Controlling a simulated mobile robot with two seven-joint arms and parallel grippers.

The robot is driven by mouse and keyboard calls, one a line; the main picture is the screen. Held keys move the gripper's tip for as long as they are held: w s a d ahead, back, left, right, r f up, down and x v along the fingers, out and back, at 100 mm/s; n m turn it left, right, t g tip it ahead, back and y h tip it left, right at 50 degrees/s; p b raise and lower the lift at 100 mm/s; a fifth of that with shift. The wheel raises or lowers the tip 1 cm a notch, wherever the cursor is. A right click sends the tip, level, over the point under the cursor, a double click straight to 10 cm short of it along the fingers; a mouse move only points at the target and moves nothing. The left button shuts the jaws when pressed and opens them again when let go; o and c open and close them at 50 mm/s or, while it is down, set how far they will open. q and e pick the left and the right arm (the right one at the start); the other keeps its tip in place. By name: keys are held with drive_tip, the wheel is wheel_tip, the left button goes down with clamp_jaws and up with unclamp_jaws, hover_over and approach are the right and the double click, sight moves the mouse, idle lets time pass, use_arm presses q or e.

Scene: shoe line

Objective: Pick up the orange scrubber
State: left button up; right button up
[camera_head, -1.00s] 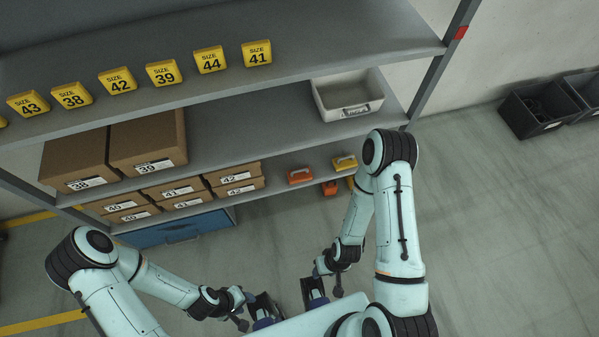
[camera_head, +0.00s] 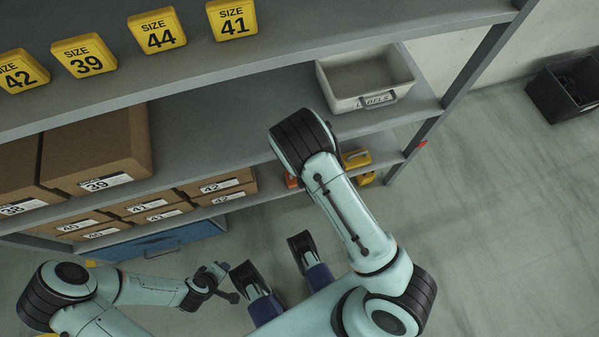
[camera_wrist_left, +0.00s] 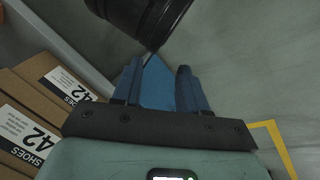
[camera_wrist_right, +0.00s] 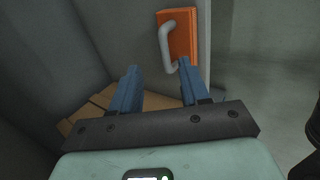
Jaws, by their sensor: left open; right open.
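The orange scrubber (camera_wrist_right: 182,35) is a flat orange block with a light grey loop handle, near the top of the right wrist view. In the head view only a small part of an orange item (camera_head: 291,182) shows on the lower shelf, behind my right arm. My right gripper (camera_wrist_right: 158,66) is open and empty. Its fingertips point toward the scrubber, the right finger just below the handle in the picture; I cannot tell the gap. My left gripper (camera_wrist_left: 160,75) is open and empty, with a blue surface showing behind its fingers.
A yellow item (camera_head: 355,158) sits right of the orange one. A grey labelled bin (camera_head: 340,104) stands on the shelf above. Cardboard shoe boxes (camera_head: 225,182) fill the shelves at left, above a blue box (camera_head: 170,242).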

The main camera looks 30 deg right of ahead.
drive_tip(key=b+x, duration=0.1)
drive_tip(key=x, duration=0.2)
drive_tip(key=b+x, duration=0.1)
drive_tip(key=x, duration=0.2)
drive_tip(key=shift+s+a+f, duration=0.2)
drive_tip(key=shift+s+a, duration=0.05)
drive_tip(key=shift+s, duration=0.05)
drive_tip(key=shift+w+f+b, duration=0.25)
drive_tip(key=shift+f+b, duration=0.1)
use_arm(q)
drive_tip(key=f, duration=0.1)
drive_tip(key=a+f, duration=0.1)
drive_tip(key=f, duration=0.2)
drive_tip(key=shift+s+a+f, duration=0.1)
drive_tip(key=shift+s+a, duration=0.05)
drive_tip(key=shift+a, duration=0.15)
use_arm(e)
clamp_jaws()
